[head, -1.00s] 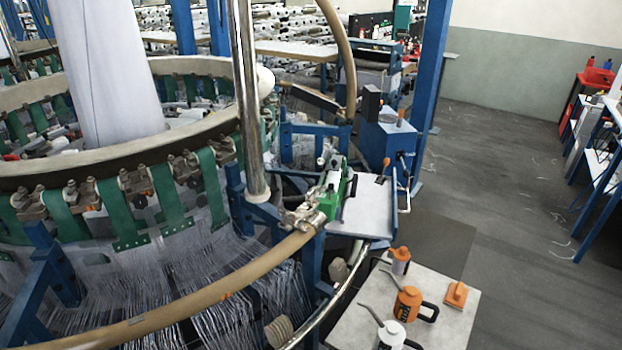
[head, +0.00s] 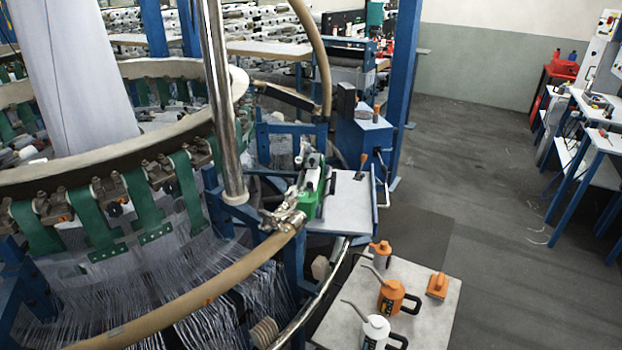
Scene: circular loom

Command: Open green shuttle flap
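The circular loom fills the left of the head view, with a pale ring (head: 95,160) around a white fabric column. Several green flaps hang from metal brackets along this ring. One green flap (head: 146,203) hangs at the near side, and another green flap (head: 191,187) hangs to its right. Both hang down over the white threads. I cannot tell which flap is the shuttle flap or whether any is open. Neither of my grippers is in view.
A tan curved rail (head: 200,297) and a steel post (head: 222,110) stand before the loom. A small table (head: 440,315) with oil cans, including an orange can (head: 391,296), is at lower right. A blue post (head: 400,90) stands behind. The grey floor (head: 480,170) on the right is clear.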

